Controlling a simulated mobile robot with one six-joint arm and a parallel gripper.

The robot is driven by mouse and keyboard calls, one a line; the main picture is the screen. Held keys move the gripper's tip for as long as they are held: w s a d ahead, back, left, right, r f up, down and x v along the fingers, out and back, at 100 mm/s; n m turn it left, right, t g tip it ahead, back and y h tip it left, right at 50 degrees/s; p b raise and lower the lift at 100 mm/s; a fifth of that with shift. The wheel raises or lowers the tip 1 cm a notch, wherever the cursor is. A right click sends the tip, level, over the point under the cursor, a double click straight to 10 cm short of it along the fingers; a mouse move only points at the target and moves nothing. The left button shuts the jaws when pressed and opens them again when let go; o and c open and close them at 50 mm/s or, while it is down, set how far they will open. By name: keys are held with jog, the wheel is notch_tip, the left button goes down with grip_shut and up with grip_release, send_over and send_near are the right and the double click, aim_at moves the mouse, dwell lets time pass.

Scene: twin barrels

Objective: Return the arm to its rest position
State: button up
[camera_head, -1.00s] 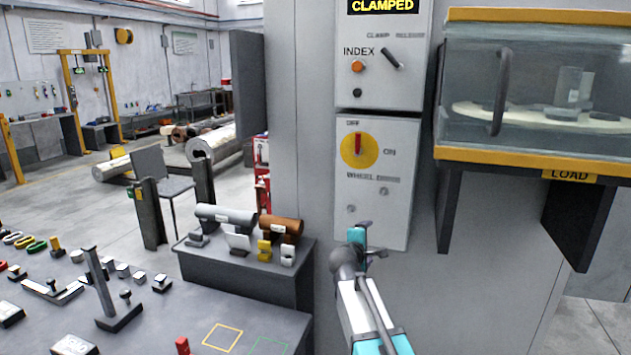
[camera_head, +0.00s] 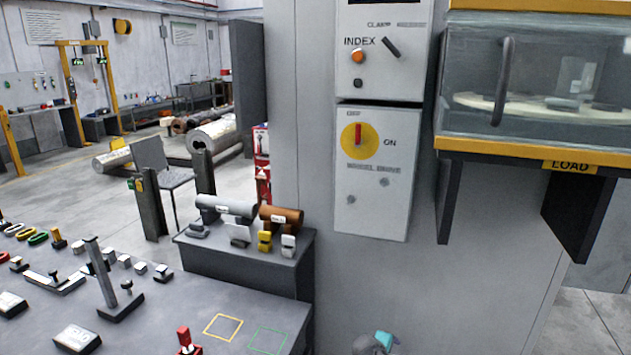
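Only a small part of my arm shows, a teal and grey piece (camera_head: 384,340) at the bottom edge, right of centre. It is low in front of the grey machine front (camera_head: 460,290), below the wheel drive panel (camera_head: 375,215). I cannot make out the fingers or anything held. The rest of the arm is out of the picture.
The wheel drive panel has a red switch on a yellow disc (camera_head: 348,147). A glazed loading case (camera_head: 470,60) juts out at the upper right. A dark bench (camera_head: 175,310) with blocks and outlined squares lies at lower left. A raised stand (camera_head: 270,265) bears two cylinders.

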jog(key=s+f+m+g+y, duration=0.1)
jog(key=s+f+m+g, duration=0.15)
jog(key=s+f, duration=0.8)
jog(key=s+f+m+g+y, duration=0.15)
jog(key=s+f+g, duration=0.4)
jog(key=s, duration=0.75)
jog(key=s+a+f+m+g+y, duration=0.1)
jog(key=s+a+m, duration=0.2)
jog(key=s, duration=0.6)
jog(key=s+a+f+m+g+y, duration=0.1)
jog(key=s+a+m, duration=0.3)
jog(key=s, duration=0.5)
jog(key=shift+s+f+m+g+y, duration=0.35)
jog(key=shift+g+y, duration=0.1)
jog(key=shift+g, duration=0.25)
jog(key=shift+d, duration=0.1)
